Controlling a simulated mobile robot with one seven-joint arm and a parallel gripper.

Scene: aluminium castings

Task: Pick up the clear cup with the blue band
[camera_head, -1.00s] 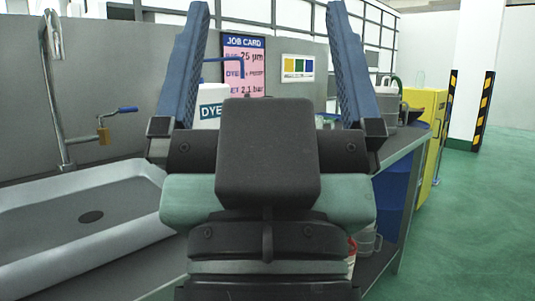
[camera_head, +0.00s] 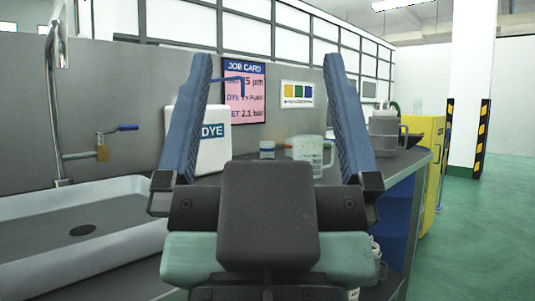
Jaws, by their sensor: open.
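The cup's base is partly hidden behind my gripper's dark body.
A clear jug with a handle (camera_head: 308,150) stands close to the right of the cup. A white DYE container (camera_head: 208,152) stands to the left. Grey jugs (camera_head: 384,128) are further right. A sink (camera_head: 90,215) with a tap (camera_head: 55,120) lies at left.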

